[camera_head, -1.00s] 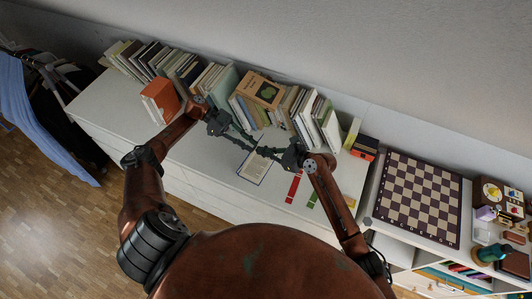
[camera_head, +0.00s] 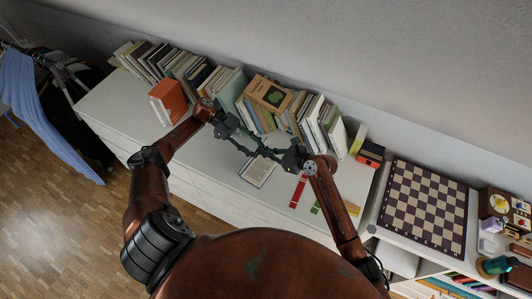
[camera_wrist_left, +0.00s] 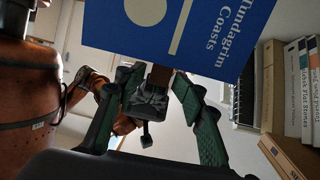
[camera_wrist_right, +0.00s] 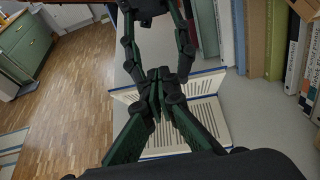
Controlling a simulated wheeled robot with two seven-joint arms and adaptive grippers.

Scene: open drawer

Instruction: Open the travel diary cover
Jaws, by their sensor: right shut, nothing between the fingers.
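The travel diary (camera_head: 257,174) lies on the white dresser top with pale pages showing. The right wrist view shows printed pages (camera_wrist_right: 203,112) and blue cover edges. A blue cover lettered "Tundagrim Coasts" (camera_wrist_left: 205,30) fills the top of the left wrist view; how far it is tilted is unclear. My left gripper (camera_head: 247,147) is open over the diary's far side, its fingers spread (camera_wrist_left: 158,82). My right gripper (camera_head: 264,152) is shut and empty above the diary, fingertips together (camera_wrist_right: 158,82). The two grippers face each other closely and hide part of the diary.
An orange box (camera_head: 167,100) stands left. Red (camera_head: 298,191) and green strips lie right of the diary. A chessboard (camera_head: 425,207) lies farther right. The dresser's front edge is close.

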